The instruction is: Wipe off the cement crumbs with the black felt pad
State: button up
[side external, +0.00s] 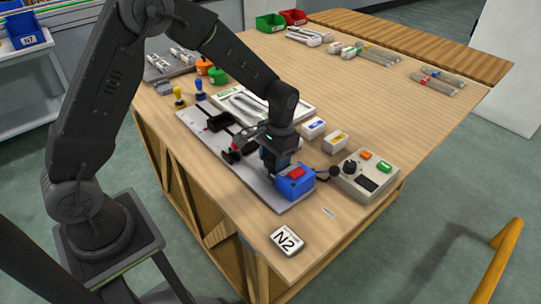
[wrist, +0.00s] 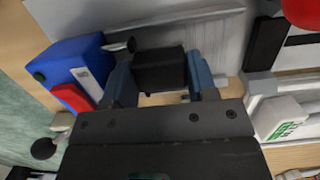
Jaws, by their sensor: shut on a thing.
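My gripper (side external: 268,160) is low over the grey base plate (side external: 188,122), beside a blue block with a red top (side external: 295,181). In the wrist view, the two blue-grey fingers of my gripper (wrist: 161,76) are shut on a black block, which looks like the black felt pad (wrist: 160,68). The pad is close above the grey plate, but I cannot tell if it touches. The blue block (wrist: 78,72) is just left of the fingers. I cannot make out any cement crumbs. In the side view my wrist hides the pad.
A control box (side external: 364,176) with a black knob stands right of the plate. White boxes with coloured labels (side external: 313,128) and a white tray (side external: 290,108) are behind. Blue and yellow-handled tools (side external: 199,89) stand at the back left.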

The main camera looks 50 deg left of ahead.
jog(key=shift+s+d+f, duration=0.1)
jog(key=shift+d+f, duration=0.1)
jog(key=shift+d, duration=0.25)
jog(key=shift+s+a, duration=0.1)
jog(key=shift+a, duration=0.1)
jog(key=shift+r, duration=3.65)
jog(key=shift+w, duration=0.25)
